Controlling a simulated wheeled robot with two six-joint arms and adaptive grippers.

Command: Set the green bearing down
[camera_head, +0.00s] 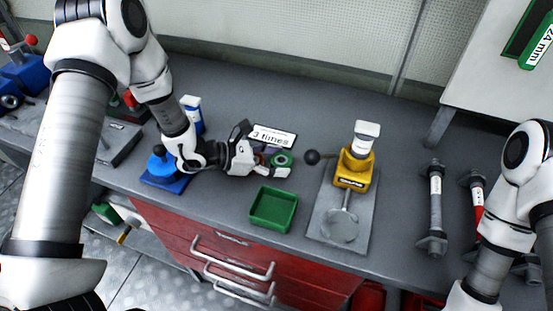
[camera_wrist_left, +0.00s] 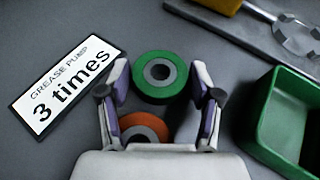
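The green bearing (camera_head: 282,159) is a green ring with a metal centre. In the head view my left gripper (camera_head: 280,164) is low over the middle of the bench. An orange bearing (camera_wrist_left: 146,127) lies nearer the palm, partly hidden by the gripper. Whether the green bearing touches the bench is unclear. My right arm shows at the right edge; its gripper is out of view.
A green tray (camera_head: 251,222) stands just in front of my left gripper. A sign (camera_head: 273,136) reading "3 times" lies behind it. A yellow press (camera_head: 355,172) on a grey plate is to the right. A blue device (camera_head: 160,166) and a blue-white container (camera_head: 191,115) are left.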

